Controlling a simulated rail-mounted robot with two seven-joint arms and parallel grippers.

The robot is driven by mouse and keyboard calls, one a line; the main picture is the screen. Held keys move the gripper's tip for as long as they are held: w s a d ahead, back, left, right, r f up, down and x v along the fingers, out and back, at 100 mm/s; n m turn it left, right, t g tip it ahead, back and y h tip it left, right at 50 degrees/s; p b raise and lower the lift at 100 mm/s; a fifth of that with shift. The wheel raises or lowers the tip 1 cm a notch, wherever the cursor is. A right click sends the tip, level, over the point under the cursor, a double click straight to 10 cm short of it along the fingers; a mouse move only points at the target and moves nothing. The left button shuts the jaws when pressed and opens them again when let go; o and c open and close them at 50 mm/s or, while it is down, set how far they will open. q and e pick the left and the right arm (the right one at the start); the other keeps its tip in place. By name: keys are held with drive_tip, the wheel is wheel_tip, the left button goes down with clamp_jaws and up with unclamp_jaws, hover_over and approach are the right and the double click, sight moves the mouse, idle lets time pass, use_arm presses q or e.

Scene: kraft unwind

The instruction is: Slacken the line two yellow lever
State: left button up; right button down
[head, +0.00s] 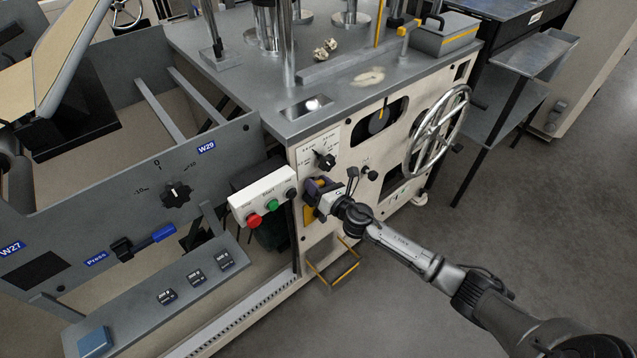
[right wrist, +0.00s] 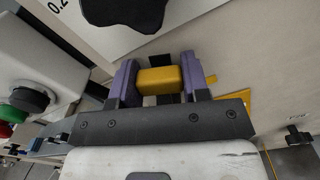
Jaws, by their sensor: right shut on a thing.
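My right gripper (head: 314,190) reaches the cream front panel of the machine, just below a black knob (head: 325,160) with a printed scale. In the right wrist view its two purple fingers (right wrist: 160,82) stand on both sides of a yellow lever end (right wrist: 159,79) and are shut on it. In the head view the gripper hides most of this lever; a bit of yellow (head: 320,182) shows at the fingers. I cannot read a line two label on it. My left gripper is not in view.
A button box (head: 262,196) with red and green buttons sits close left of my right gripper. A large handwheel (head: 437,130) stands out from the panel at right.

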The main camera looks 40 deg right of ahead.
idle(0.3)
drive_tip(key=c, duration=0.6)
unclamp_jaws()
drive_tip(key=s+p, duration=0.2)
drive_tip(key=s, duration=1.1)
drive_tip(key=shift+s+a, duration=0.2)
drive_tip(key=shift+s, duration=0.2)
